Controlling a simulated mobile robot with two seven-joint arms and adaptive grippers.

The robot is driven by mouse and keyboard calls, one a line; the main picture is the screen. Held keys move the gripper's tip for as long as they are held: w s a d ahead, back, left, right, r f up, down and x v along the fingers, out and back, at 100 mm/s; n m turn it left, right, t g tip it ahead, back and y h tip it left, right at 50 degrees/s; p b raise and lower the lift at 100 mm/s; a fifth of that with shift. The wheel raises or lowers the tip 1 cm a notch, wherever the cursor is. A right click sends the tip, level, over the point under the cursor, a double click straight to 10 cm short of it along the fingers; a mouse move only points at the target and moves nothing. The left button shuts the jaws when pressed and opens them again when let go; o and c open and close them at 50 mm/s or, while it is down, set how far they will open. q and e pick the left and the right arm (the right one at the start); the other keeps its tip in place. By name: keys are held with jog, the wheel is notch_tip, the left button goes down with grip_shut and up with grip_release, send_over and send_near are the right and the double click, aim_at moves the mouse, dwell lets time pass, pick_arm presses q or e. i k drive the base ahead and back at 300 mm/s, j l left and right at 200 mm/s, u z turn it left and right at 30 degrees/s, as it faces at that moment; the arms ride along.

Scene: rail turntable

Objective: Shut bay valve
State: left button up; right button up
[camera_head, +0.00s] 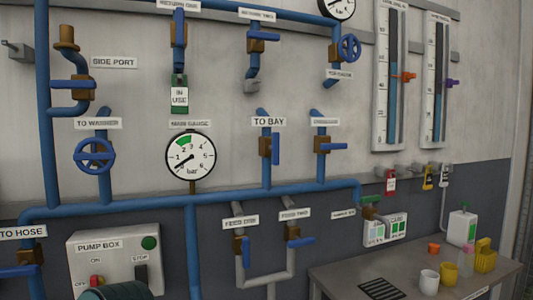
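The valve under the "TO BAY" label (268,121) is the bay valve (265,146), a brown body on a vertical blue pipe in the middle of the wall. Its blue lever (276,149) points up and down, in line with the pipe. Nothing covers the lever. The main gauge (191,156), a round white dial marked in bar, hangs to its left; its needle points to the lower left, near the low end.
Another lever valve (322,145) stands just right, its handle sideways. Two feed valves (241,246) (293,233) sit below. A blue handwheel (94,156) and pump box (113,262) are at left. A table (335,272) with cups is at lower right.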

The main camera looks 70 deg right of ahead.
aim_at(275, 148)
jog(key=z, duration=2.35)
